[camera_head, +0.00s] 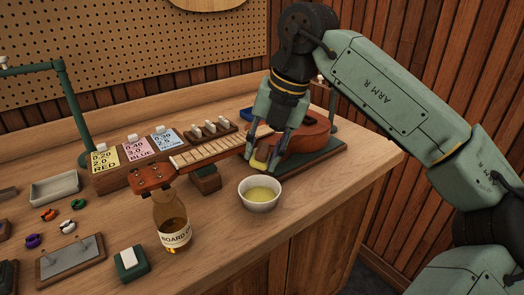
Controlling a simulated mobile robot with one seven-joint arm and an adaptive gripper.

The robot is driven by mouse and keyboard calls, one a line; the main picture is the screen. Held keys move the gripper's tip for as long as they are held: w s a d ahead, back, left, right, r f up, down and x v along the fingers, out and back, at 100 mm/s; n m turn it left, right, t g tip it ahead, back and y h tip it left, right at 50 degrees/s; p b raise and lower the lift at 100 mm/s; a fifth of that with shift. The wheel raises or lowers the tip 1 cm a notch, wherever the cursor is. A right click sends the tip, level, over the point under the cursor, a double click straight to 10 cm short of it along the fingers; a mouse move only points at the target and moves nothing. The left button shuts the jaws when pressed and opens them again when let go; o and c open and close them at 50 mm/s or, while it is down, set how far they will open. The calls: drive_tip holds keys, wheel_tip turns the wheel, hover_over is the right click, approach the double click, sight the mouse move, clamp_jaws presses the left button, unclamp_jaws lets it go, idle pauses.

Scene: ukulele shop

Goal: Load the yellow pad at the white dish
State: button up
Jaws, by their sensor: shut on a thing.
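My gripper (268,145) points down above and just behind the white dish, in front of the ukulele's body. It is shut on the yellow pad (259,161), which hangs at the fingertips, above the dish's far rim. The white dish (258,205) stands upright on the wooden bench and holds a yellowish liquid. I cannot tell from this view how far the pad is above the liquid. Part of the pad is hidden by the fingers.
A ukulele (205,151) lies across supports, with its headstock left of the dish. A bottle (172,222) stands front left of the dish. Labelled blocks (138,150) stand behind the neck. A green box with a white block (130,262) sits at the front. The bench right of the dish is clear.

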drive_tip(key=shift+f+b, duration=3.3)
drive_tip(key=shift+f, duration=1.15)
drive_tip(key=shift+r+p, duration=2.4)
drive_tip(key=shift+r, duration=1.05)
drive_tip(key=shift+r+p, duration=1.5)
drive_tip(key=shift+r, duration=0.6)
drive_tip(key=shift+f, duration=0.1)
